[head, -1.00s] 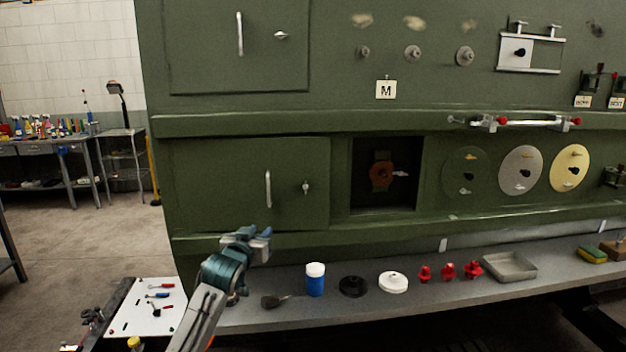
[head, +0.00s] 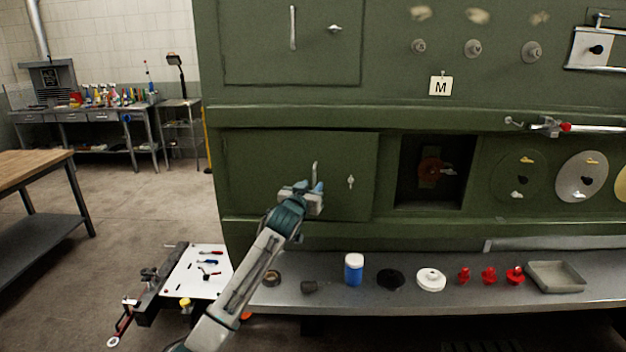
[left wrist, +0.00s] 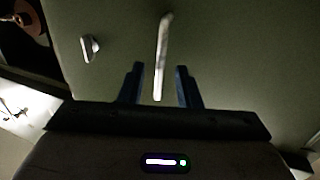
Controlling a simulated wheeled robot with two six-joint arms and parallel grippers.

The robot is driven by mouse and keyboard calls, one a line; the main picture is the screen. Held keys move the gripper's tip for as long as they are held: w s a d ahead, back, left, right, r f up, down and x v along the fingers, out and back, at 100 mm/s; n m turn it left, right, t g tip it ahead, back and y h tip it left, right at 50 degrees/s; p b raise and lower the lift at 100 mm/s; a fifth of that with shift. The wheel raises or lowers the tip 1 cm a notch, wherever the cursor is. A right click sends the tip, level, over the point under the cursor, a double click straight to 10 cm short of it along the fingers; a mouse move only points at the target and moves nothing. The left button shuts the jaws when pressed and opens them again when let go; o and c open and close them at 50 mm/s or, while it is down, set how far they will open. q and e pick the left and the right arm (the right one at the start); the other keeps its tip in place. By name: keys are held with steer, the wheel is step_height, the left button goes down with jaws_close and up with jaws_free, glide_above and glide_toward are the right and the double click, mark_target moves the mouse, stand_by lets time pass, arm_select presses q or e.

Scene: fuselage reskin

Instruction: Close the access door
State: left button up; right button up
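The access door (head: 265,170) is the lower left green panel in the head view, with a pale vertical bar handle (head: 315,171) and a small latch (head: 350,181) to its right. I cannot tell from the head view how far it stands from its frame. My left gripper (head: 311,190) is in front of the door at the handle's lower part. In the left wrist view its two blue fingers (left wrist: 160,84) are apart, one on each side of the handle (left wrist: 163,50). They do not look closed on it. The latch (left wrist: 90,47) also shows there. My right gripper is not in view.
Right of the door is a dark open recess (head: 408,188) with a red fitting (head: 431,169). A grey ledge (head: 330,301) below holds a blue jar (head: 354,269), dark and white discs, red knobs and a tray (head: 556,278). A white tool board (head: 198,271) stands lower left.

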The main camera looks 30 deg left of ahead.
arm_select(q)
steer(key=shift+x, duration=0.8)
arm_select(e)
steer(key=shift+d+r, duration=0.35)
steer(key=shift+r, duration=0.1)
arm_select(q)
jaws_close()
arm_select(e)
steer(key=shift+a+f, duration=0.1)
